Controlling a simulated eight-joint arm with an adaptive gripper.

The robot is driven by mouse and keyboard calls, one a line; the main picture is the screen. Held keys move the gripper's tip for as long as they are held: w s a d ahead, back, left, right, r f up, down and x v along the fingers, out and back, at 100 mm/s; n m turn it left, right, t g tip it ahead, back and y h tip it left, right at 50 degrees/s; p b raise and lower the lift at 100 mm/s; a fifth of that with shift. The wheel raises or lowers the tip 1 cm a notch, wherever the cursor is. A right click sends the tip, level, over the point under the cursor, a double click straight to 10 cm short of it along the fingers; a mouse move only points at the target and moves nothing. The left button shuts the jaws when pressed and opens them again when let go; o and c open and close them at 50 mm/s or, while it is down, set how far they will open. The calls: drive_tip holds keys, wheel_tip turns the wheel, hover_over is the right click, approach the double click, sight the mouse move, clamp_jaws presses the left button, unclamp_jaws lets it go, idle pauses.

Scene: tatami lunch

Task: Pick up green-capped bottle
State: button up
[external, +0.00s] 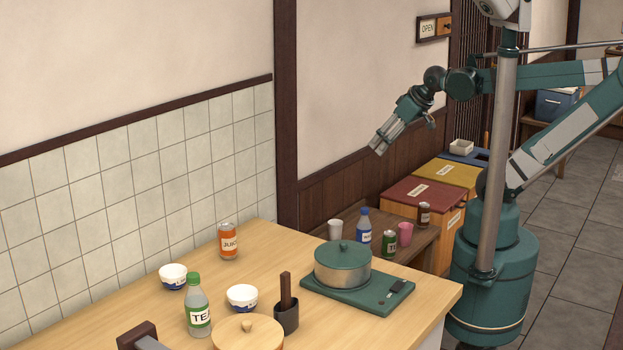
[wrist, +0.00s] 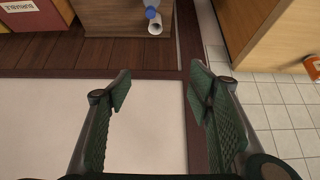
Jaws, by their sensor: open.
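The green-capped bottle (external: 198,307) stands upright on the light wooden table, with a pale body and a "TEA" label. It is left of the middle in the external view and does not show in the wrist view. My gripper (external: 377,146) is raised in the air near the wall, well above and to the right of the bottle. In the wrist view my gripper (wrist: 157,90) is open, with nothing between its green fingers.
An orange juice can (external: 228,241), white bowls (external: 173,277), a dark holder (external: 286,318) and a lidded pot (external: 342,267) share the table. A lower brown bench holds a blue-capped bottle (external: 364,227), cups and cans. Open air lies between my gripper and the table.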

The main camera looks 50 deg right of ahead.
drive_tip(key=w+a+r+n+g+y+p, duration=0.1)
drive_tip(key=w+a+r+n+p, duration=0.15)
drive_tip(key=w+a+r, duration=0.55)
drive_tip(key=w+a+r+n+g+y+p, duration=0.1)
drive_tip(key=w+a+r+n+p, duration=0.15)
drive_tip(key=w+a+r, duration=0.55)
drive_tip(key=w+a+n+g+p, duration=0.2)
drive_tip(key=a+n+g+p, duration=0.3)
drive_tip(key=a, duration=2.5)
drive_tip(key=n+h+p, duration=0.2)
drive_tip(key=n+p, duration=0.3)
drive_tip(key=n, duration=0.4)
hover_over(193, 275)
wheel_tip(193, 275, down, 12)
wheel_tip(193, 275, down, 12)
drive_tip(key=shift+s+r, duration=0.1)
drive_tip(key=shift+f, duration=0.6)
